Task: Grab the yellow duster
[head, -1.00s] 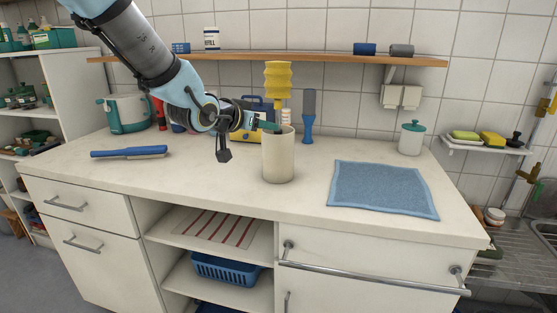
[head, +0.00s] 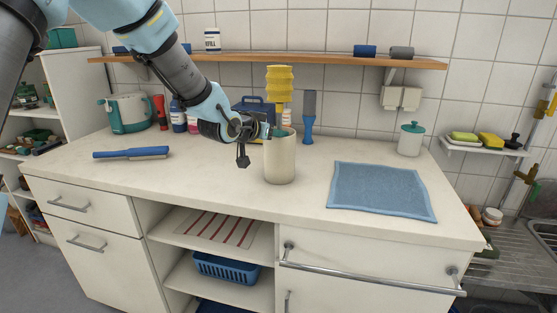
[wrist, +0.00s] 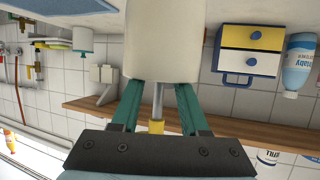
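The yellow duster (head: 279,84) stands upright in a cream canister (head: 280,162) on the counter, its ribbed yellow head up. My gripper (head: 284,132) is at the canister's rim, reaching in from the left. In the wrist view, which is upside down, my two teal fingers (wrist: 158,100) are apart, one on each side of the duster's thin grey shaft (wrist: 158,100), with gaps to it. A bit of the yellow head (wrist: 156,127) shows there too. The canister (wrist: 165,40) lies just beyond the fingers. The shaft's lower end is hidden inside it.
A blue brush (head: 130,153) lies at the left and a blue cloth (head: 380,190) at the right. Behind stand a blue-handled tool (head: 309,118), bottles (head: 178,117) and a yellow-and-blue box (wrist: 250,50). A wooden shelf (head: 330,60) runs above.

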